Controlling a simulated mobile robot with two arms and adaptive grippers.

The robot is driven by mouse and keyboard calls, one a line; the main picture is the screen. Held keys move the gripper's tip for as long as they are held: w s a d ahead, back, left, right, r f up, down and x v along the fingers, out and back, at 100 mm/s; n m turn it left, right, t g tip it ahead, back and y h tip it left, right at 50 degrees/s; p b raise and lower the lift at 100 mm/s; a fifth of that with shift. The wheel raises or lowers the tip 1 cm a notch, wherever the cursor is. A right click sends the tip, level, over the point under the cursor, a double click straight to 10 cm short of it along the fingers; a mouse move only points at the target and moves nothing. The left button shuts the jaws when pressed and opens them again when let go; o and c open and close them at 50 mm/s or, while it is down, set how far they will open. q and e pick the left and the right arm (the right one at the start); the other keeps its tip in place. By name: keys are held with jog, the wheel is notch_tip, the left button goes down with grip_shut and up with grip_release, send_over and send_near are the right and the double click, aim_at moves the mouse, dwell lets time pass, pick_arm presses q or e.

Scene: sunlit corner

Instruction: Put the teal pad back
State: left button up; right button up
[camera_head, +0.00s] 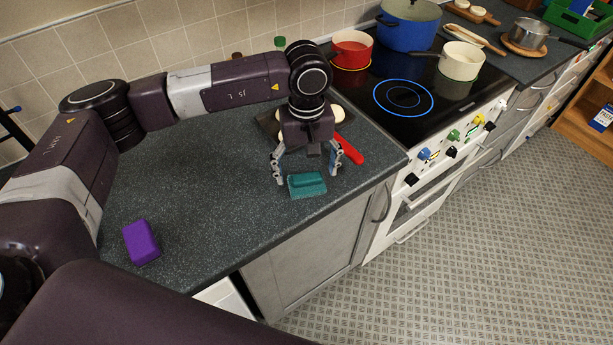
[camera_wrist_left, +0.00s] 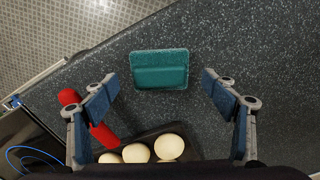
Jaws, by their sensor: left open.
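The teal pad (camera_head: 307,185) lies on the dark speckled counter near its front edge. In the left wrist view the teal pad (camera_wrist_left: 159,69) sits ahead of the fingers, between their lines and touched by neither. My left gripper (camera_head: 308,176) is open and empty, pointing down just behind the pad in the head view. In the left wrist view its two fingers (camera_wrist_left: 165,92) stand wide apart. My right gripper is not in view. A purple block (camera_head: 141,242) lies on the counter at the left.
A dark tray (camera_head: 268,124) with pale round items and a red-handled item (camera_head: 349,149) lie close behind my left gripper. A stove with a red pot (camera_head: 352,50), a blue pot (camera_head: 409,27) and a cream pan (camera_head: 461,61) stands right. The counter's middle is clear.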

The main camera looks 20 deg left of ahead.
aim_at(307, 176)
pick_arm(q)
notch_tip(307, 176, up, 10)
jog(key=b, duration=0.2)
jog(key=shift+b, duration=0.35)
